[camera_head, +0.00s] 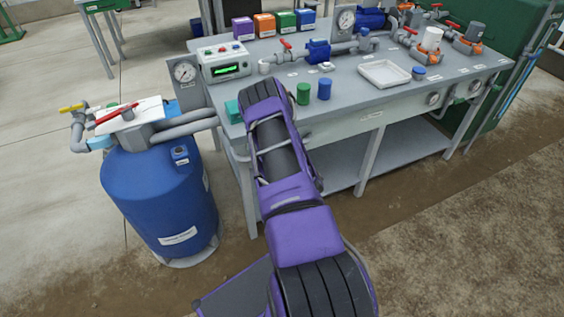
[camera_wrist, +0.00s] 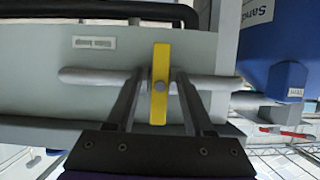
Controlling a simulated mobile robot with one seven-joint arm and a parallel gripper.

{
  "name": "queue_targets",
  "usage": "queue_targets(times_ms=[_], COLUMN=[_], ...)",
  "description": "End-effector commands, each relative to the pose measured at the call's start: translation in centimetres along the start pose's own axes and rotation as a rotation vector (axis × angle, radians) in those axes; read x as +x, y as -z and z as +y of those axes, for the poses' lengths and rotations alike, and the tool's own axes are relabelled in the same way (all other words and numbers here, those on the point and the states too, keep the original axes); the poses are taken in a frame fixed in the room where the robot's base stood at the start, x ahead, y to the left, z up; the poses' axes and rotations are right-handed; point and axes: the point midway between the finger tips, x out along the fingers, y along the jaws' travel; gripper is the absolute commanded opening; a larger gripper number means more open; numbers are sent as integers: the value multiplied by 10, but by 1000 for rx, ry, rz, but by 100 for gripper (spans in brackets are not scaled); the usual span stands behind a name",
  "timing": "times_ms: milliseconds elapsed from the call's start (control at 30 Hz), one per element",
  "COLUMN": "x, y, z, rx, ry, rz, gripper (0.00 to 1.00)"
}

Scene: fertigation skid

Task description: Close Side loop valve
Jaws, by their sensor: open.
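The side loop valve shows in the wrist view as a yellow lever handle (camera_wrist: 160,108) with a round grey hub, set on a horizontal grey pipe (camera_wrist: 88,76). The handle lies crosswise to the pipe. A small upside-down label (camera_wrist: 94,43), which seems to read "Side loop", is on the grey panel beside it. My gripper (camera_wrist: 160,74) is open, with one finger on each side of the handle and a gap to it on both sides. Whether the fingertips touch the pipe I cannot tell. In the head view my arm hides the gripper and this valve.
A blue tank (camera_head: 160,195) stands left of the bench (camera_head: 345,115); it also shows in the wrist view (camera_wrist: 285,45). A dark bar (camera_wrist: 100,10) crosses above the pipe. Green (camera_head: 303,94) and blue (camera_head: 324,89) cylinders stand on the bench near my arm.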

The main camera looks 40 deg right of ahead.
Motion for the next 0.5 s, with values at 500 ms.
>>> queue_targets(times_ms=[500], x=[-92], y=[1], z=[1], rx=[3], ry=[-4], rz=[-3], gripper=[52])
